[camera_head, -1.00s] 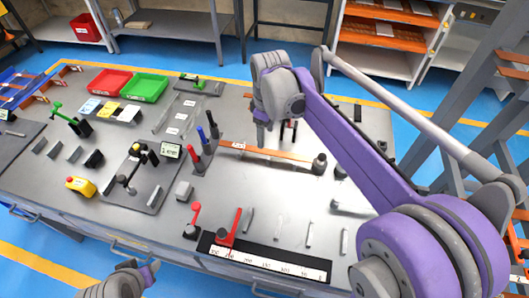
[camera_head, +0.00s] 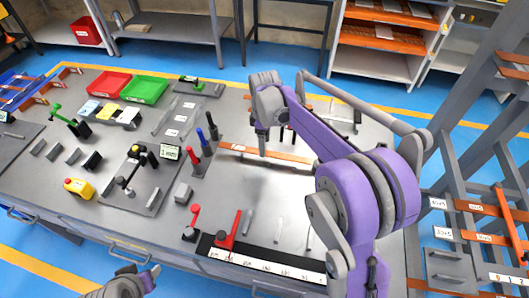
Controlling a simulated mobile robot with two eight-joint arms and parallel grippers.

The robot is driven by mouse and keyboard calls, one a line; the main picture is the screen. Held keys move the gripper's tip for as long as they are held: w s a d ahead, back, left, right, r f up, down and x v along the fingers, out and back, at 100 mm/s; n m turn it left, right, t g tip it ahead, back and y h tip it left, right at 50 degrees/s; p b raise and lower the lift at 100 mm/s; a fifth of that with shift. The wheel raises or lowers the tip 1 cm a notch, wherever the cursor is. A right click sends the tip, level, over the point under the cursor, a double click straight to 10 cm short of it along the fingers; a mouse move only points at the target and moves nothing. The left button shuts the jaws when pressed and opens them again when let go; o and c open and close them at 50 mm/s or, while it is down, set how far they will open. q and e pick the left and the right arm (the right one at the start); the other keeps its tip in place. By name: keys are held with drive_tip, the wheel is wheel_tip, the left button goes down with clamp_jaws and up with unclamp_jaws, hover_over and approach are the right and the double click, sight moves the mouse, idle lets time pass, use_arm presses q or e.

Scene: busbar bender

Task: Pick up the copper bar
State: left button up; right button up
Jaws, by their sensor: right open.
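The copper bar (camera_head: 290,158) is a long, thin orange strip lying across the bench, right of the middle. My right gripper (camera_head: 262,151) points down over the bar, left of its middle. It is open, with its tips at or just above the bar; contact cannot be made out. The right arm hides the bar's right end. My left gripper (camera_head: 147,277) is at the bottom edge, in front of the bench and far from the bar; its fingers are too unclear to read.
Red and blue levers (camera_head: 208,140) stand just left of the bar. A red-handled tool and a white scale (camera_head: 265,262) lie at the bench front. Red and green bins (camera_head: 145,89) stand at the back left. A rack with copper bars (camera_head: 470,207) is at right.

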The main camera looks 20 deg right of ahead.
wheel_tip(320, 180, down, 2)
drive_tip(key=shift+f, duration=0.25)
clamp_jaws()
idle(1.3)
